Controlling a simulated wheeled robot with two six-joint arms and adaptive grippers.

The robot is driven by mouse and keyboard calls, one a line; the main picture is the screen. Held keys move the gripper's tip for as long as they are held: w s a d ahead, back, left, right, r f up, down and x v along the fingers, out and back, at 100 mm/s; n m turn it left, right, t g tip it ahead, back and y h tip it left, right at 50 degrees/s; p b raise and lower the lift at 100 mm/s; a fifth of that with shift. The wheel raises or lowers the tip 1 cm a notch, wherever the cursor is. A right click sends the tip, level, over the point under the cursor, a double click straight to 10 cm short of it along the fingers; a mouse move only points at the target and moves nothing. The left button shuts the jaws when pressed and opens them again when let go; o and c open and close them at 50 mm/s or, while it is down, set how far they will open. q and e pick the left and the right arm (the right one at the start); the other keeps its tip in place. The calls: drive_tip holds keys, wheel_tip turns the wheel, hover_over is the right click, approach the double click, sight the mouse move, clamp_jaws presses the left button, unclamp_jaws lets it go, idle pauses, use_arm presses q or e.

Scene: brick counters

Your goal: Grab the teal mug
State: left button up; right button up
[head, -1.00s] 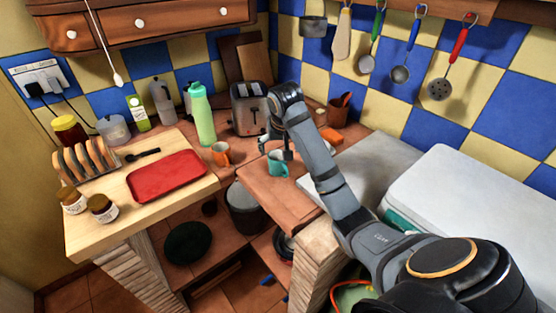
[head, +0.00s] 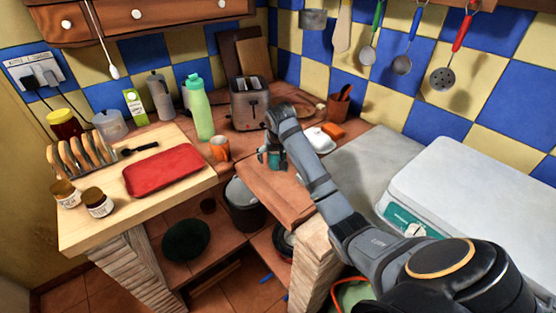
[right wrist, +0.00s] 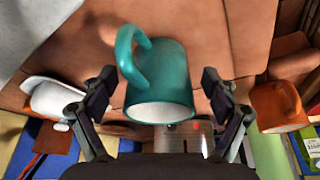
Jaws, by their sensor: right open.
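The teal mug (right wrist: 165,85) stands between the two open fingers of my right gripper (right wrist: 158,92) in the right wrist view, with a gap on each side. Its handle points up and left in that view and its pale rim faces the gripper's base. In the head view the mug (head: 275,161) is mostly hidden behind my right gripper (head: 272,153), which is down around it on the tiled counter near the wooden board. My left gripper is not in view.
An orange mug (head: 220,149) stands just left of the teal mug, and a toaster (head: 250,103) stands behind. A white dish (head: 319,140) and an orange sponge (head: 333,130) lie to the right. A green bottle (head: 199,108) stands by the red tray (head: 164,170).

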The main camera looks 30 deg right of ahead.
drive_tip(key=shift+c, duration=1.2)
drive_tip(key=c, duration=1.1)
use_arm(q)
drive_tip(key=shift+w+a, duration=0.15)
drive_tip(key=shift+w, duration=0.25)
use_arm(e)
drive_tip(key=shift+c, duration=0.2)
drive_tip(key=shift+r, duration=0.15)
drive_tip(key=shift+r, duration=0.3)
wheel_tip(320, 180, up, 3)
drive_tip(key=shift+f, duration=0.15)
use_arm(q)
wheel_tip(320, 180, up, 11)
drive_tip(key=p, duration=1.1)
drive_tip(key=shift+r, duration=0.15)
use_arm(e)
drive_tip(key=s+a+r, duration=0.5)
drive_tip(key=s+r, duration=0.4)
drive_tip(key=s, duration=0.4)
drive_tip(key=shift+r, duration=0.2)
